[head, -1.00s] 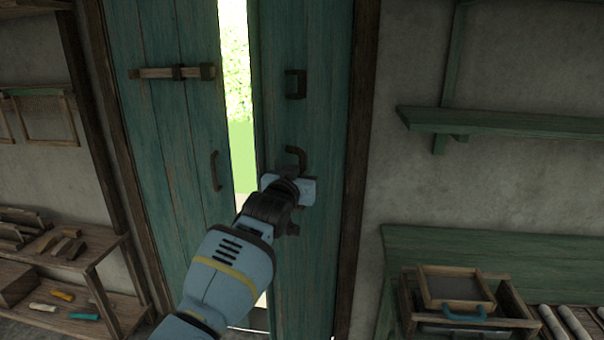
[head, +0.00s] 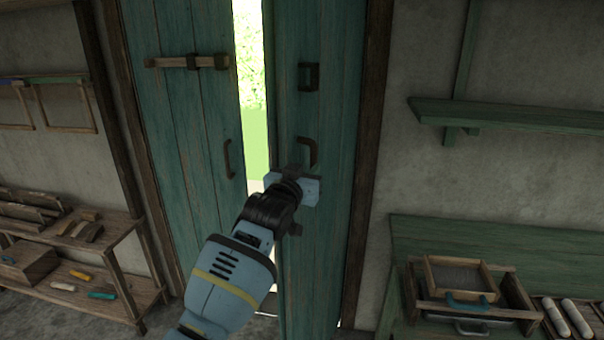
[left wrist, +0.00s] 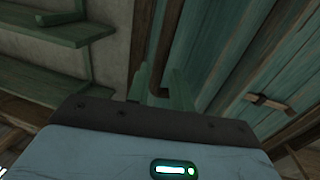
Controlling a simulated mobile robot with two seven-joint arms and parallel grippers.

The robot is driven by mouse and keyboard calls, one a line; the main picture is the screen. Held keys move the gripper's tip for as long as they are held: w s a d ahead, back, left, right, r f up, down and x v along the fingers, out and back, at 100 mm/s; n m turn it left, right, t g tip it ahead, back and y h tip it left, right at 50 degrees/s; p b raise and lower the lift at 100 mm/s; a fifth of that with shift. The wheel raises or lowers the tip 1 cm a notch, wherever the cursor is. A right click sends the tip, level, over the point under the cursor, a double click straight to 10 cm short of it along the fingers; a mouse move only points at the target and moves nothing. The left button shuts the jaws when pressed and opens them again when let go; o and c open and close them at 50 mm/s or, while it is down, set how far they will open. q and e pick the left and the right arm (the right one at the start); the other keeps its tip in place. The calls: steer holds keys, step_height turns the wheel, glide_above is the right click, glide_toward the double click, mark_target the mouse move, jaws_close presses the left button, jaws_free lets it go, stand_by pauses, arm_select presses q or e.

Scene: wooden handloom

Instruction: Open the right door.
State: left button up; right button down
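The right door (head: 335,210) is teal planks and stands slightly ajar, with a bright gap between it and the left door (head: 180,130). Its brown curved handle (head: 312,152) is just above and right of my left gripper (head: 291,168) in the head view. In the left wrist view my left gripper (left wrist: 162,88) shows two greenish fingers well apart. A dark brown piece shows between them; I cannot tell whether it is the handle or part of the frame behind. The gripper body hides the door's surface below the handle. My right gripper is not in view.
A wooden bolt (head: 188,62) is on the left door and a dark keeper (head: 308,77) on the right door. Left stands a low shelf (head: 105,290). Right are a green wall shelf (head: 510,116) and a bench (head: 500,240) with a tray.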

arm_select(q)
steer(key=shift+v, duration=1.6)
steer(key=shift+c, duration=0.4)
